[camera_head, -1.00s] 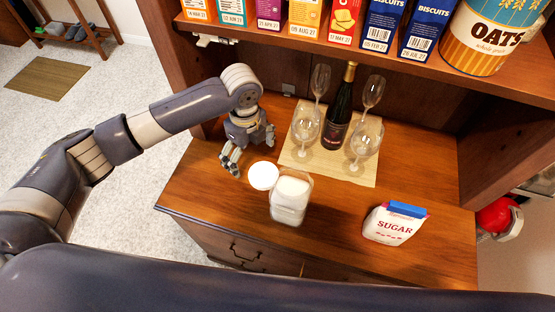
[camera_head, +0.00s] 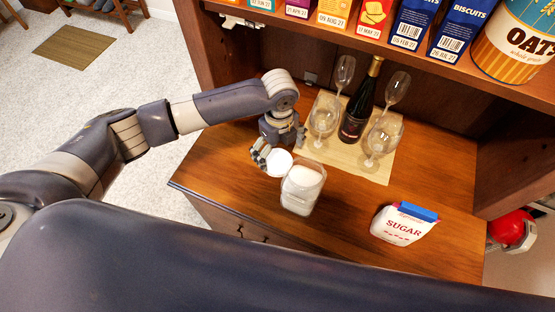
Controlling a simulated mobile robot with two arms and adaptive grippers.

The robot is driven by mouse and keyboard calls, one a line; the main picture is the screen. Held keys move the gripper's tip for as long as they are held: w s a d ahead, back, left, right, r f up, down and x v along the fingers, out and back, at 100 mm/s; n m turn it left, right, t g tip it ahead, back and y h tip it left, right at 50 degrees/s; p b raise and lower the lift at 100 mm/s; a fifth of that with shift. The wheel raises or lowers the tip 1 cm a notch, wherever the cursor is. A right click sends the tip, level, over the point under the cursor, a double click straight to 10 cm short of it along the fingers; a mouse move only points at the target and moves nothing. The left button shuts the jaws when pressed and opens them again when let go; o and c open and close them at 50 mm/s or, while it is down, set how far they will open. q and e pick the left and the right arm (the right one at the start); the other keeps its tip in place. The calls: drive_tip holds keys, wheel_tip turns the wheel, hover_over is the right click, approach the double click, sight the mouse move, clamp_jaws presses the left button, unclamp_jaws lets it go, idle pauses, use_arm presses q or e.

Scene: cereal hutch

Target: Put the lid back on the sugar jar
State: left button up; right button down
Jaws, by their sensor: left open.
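The sugar jar (camera_head: 302,189) is a clear square container with white sugar inside. It stands open on the wooden counter near its front edge. The round white lid (camera_head: 279,163) is just behind and left of the jar's rim; I cannot tell whether the two touch. My left gripper (camera_head: 264,155) is open at the lid's left edge, with its fingers close to it. Whether a finger touches the lid is unclear. My right gripper is not in view.
A sugar bag (camera_head: 403,225) with a blue clip stands to the right. Behind the jar, a dark bottle (camera_head: 357,110) and several glasses stand on a mat (camera_head: 376,176). A shelf (camera_head: 420,59) with boxes overhangs the back. Counter between jar and bag is clear.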

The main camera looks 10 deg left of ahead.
sight(279, 163)
use_arm(q)
drive_tip(key=shift+f+p, duration=0.7)
drive_tip(key=shift+f, duration=1.95)
drive_tip(key=c, duration=0.8)
